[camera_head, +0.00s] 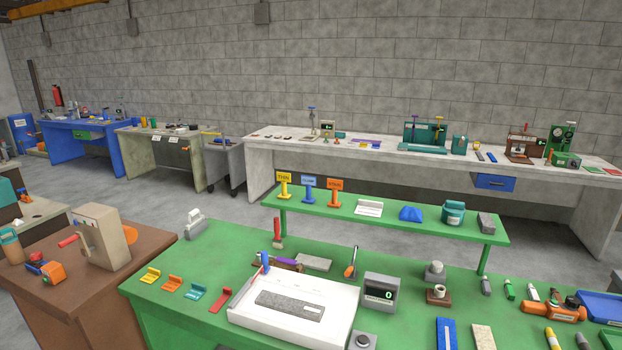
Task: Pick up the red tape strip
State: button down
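A small red strip-like piece (220,301), which looks like the red tape strip, lies near the front left of the green table (215,258). It has a raised end and is the rightmost in a row with a teal piece (196,291), an orange piece (172,284) and a yellow piece (150,276) of like shape. It sits just left of a white tray (318,290), with a small gap. My gripper does not show in this view.
A digital display box (380,292) and a grey knob block (362,341) stand right of the tray. A raised green shelf (400,228) runs behind. A brown table (75,300) with a beige machine (103,237) is at left. Grey floor lies between the tables.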

aim_at(227, 293)
jog(key=i+j, duration=0.25)
jog(key=i, duration=0.25)
jog(key=i+j+u, duration=0.1)
jog(key=i, duration=0.4)
jog(key=i+j, duration=0.3)
jog(key=i, duration=0.2)
